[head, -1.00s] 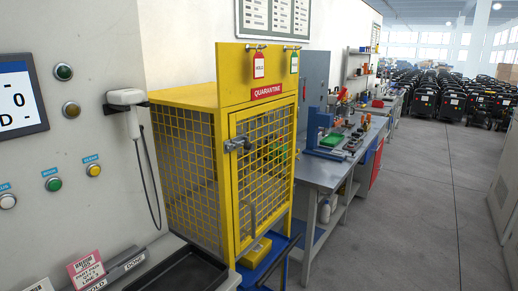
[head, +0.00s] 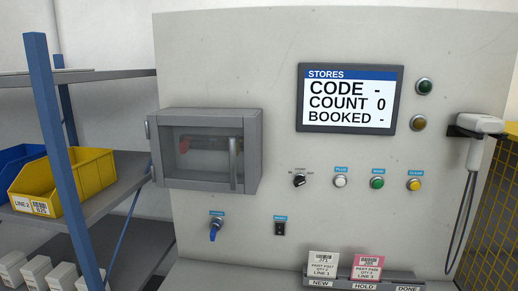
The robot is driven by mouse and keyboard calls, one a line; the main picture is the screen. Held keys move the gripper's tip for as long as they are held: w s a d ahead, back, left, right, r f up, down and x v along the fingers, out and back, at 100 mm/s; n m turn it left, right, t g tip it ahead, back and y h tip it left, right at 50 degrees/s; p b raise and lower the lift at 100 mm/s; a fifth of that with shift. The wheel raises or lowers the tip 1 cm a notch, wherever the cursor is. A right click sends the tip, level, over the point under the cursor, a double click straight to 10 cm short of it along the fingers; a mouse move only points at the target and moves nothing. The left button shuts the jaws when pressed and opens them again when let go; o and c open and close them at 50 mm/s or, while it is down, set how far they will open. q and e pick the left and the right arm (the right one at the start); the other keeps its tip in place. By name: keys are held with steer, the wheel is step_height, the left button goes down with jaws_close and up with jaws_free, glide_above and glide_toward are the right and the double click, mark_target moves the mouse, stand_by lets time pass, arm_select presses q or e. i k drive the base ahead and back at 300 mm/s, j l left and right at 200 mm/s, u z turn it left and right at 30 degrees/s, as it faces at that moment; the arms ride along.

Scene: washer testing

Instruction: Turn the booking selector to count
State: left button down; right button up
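The booking selector (head: 299,181) is a small black rotary knob with a pale pointer on the grey panel, left of the row of push buttons. Small labels surround it, too small to read surely. The screen (head: 348,98) above it reads STORES, CODE -, COUNT 0, BOOKED -. Neither of my grippers shows in the head view.
White, green (head: 377,182) and yellow (head: 414,184) buttons sit right of the selector. A clear-fronted box (head: 205,150) is at its left, a blue-handled switch (head: 215,228) below. A card holder (head: 365,280) juts out at the bottom. A scanner (head: 477,125) hangs at right, a shelf (head: 95,205) stands left.

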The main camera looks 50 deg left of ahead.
mark_target(299, 180)
steer(key=u, duration=1.3)
